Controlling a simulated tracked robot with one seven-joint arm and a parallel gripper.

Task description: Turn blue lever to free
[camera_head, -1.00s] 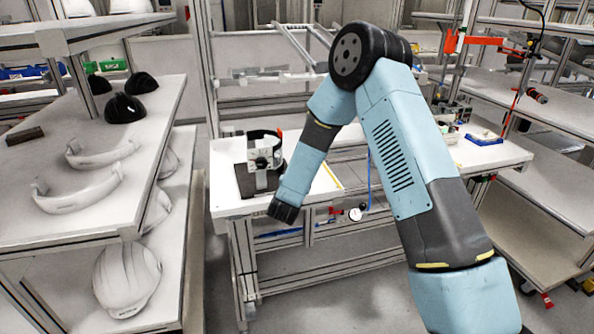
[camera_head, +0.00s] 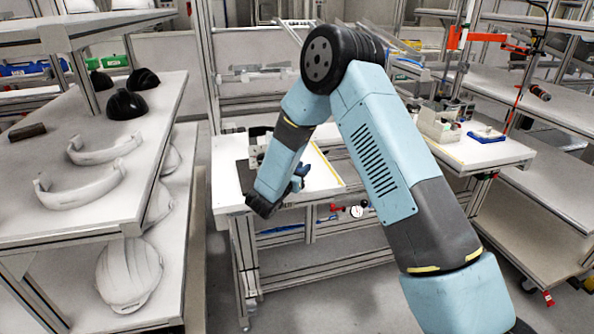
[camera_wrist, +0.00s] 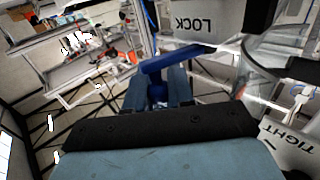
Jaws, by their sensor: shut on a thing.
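The blue lever (camera_wrist: 172,62) shows in the wrist view as a slanted bar, higher at its right end, below a pale plate marked LOCK (camera_wrist: 195,22). My gripper (camera_wrist: 158,82) is shut on the lever, with a blue part between its fingers. A second pale plate marked TIGHT (camera_wrist: 292,142) is at the lower right. In the head view, the fixture (camera_head: 257,134) on the white bench (camera_head: 228,190) is mostly hidden behind my arm. Any FREE label is not readable.
A shelf on the left holds white visors (camera_head: 85,187) and black shells (camera_head: 125,106). The bench front right of my gripper is mostly clear.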

